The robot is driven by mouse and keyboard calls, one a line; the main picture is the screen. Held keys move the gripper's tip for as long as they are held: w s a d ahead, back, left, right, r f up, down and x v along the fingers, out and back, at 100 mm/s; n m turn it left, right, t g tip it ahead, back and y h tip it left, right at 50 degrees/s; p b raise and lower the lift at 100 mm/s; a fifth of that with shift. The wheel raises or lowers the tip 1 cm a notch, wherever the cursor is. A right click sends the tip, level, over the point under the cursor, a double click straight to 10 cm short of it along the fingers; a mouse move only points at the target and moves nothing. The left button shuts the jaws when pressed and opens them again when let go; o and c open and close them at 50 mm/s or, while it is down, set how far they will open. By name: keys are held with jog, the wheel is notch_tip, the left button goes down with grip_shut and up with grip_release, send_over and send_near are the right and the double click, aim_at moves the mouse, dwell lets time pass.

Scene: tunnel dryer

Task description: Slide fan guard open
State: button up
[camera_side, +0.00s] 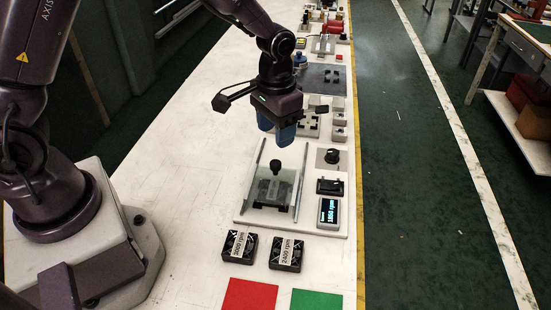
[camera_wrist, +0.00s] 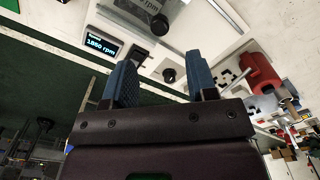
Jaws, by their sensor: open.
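The fan guard (camera_side: 263,191) is a clear sliding cover with a black knob (camera_side: 275,166), set between two metal rails on a white panel. A dark fan shape shows dimly under it. In the wrist view the knob (camera_wrist: 159,25) and part of the clear guard (camera_wrist: 186,20) are at the top. My gripper (camera_side: 277,136) has blue fingers that point down, above and just behind the knob, apart from it. In the wrist view my gripper (camera_wrist: 163,85) is open, with nothing between its fingers.
Right of the guard are a dial (camera_side: 332,156), a black switch (camera_side: 329,187) and a display (camera_side: 329,213) reading about 1850 rpm. Two labelled fans, 3600 rpm (camera_side: 237,246) and 2400 rpm (camera_side: 286,252), lie in front, near red (camera_side: 250,295) and green (camera_side: 317,299) squares.

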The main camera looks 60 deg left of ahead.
aim_at(275, 162)
notch_tip(275, 162, down, 8)
jog(key=shift+f, duration=0.15)
dwell(0.3)
